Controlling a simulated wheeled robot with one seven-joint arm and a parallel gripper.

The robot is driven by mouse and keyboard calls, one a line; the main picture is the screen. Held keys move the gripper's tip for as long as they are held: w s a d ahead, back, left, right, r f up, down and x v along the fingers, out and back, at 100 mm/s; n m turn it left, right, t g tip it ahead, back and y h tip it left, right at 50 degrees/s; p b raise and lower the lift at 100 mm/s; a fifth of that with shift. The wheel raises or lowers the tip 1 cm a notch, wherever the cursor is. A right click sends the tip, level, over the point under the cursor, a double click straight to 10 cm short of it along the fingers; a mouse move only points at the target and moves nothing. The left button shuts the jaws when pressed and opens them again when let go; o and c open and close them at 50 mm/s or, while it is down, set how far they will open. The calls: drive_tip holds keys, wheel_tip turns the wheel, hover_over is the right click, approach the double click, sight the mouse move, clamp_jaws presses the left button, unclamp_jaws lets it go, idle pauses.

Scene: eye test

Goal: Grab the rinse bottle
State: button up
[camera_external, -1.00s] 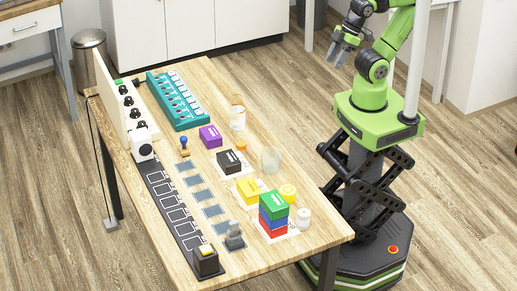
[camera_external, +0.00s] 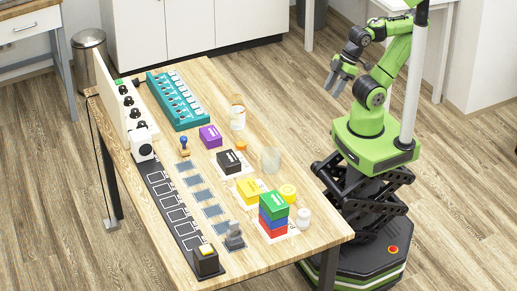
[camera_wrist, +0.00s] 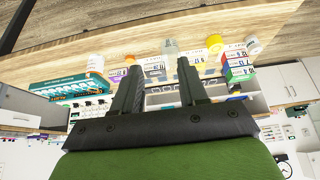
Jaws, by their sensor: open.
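A clear bottle with an orange band (camera_external: 237,113) stands upright at the table's right edge, beside the teal rack. A small white bottle (camera_external: 303,218) stands near the front right corner, beside the stacked boxes. I cannot tell for certain which is the rinse bottle. In the wrist view the white bottle (camera_wrist: 253,46) shows at upper right and the clear one (camera_wrist: 95,63) at upper left. My gripper (camera_external: 334,88) is open and empty, in the air off the table's right side, apart from everything. Its fingers (camera_wrist: 159,68) show spread in the wrist view.
Open floor (camera_external: 290,80) lies beyond the right edge.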

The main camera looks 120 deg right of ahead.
idle(0.5)
drive_tip(key=o, duration=0.9)
drive_tip(key=shift+r, duration=0.15)
